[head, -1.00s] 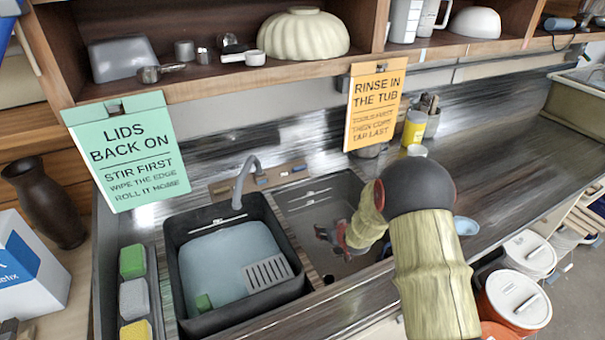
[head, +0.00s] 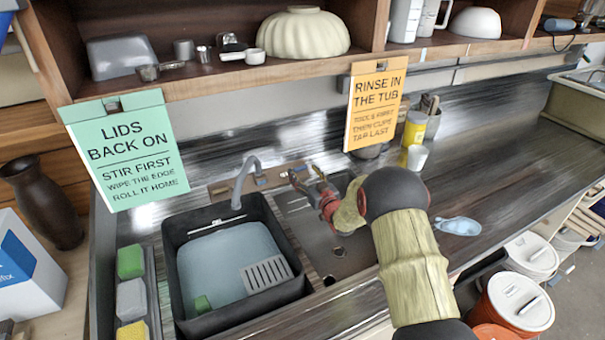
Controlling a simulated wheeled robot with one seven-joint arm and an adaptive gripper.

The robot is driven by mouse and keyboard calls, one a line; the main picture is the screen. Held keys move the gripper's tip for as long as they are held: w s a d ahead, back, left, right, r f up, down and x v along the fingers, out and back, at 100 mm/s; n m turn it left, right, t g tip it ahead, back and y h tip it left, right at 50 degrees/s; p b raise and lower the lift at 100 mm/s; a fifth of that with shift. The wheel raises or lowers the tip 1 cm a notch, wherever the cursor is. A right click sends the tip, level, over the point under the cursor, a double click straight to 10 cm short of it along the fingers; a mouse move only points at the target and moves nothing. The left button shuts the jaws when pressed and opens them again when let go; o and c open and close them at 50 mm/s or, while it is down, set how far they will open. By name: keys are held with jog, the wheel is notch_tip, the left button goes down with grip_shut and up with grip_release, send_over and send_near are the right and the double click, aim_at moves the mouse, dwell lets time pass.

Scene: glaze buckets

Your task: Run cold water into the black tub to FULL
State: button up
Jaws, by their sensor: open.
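The black tub (head: 176,262) sits in the left part of the sink with pale blue water (head: 222,258) inside. A white mark (head: 215,225) shows on its back wall, above the water; its lettering is too small to read. A grey curved tap (head: 243,178) hangs over the tub's back edge; I see no clear stream. Behind it is a wooden panel (head: 222,189) with a small blue part (head: 261,180) right of the tap. My gripper (head: 303,178) is open and empty at the panel's right end, over the right basin; whether it touches anything there is unclear.
A slotted grey piece (head: 266,274) and a green block (head: 202,304) are in the tub. Sponges (head: 131,300) line its left side. The counter at right is mostly clear.

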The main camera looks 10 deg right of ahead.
jog(key=shift+w+a, duration=0.15)
jog(key=shift+w, duration=0.7)
jog(key=c, duration=0.3)
jog(key=c, duration=0.7)
jog(key=shift+c, duration=0.8)
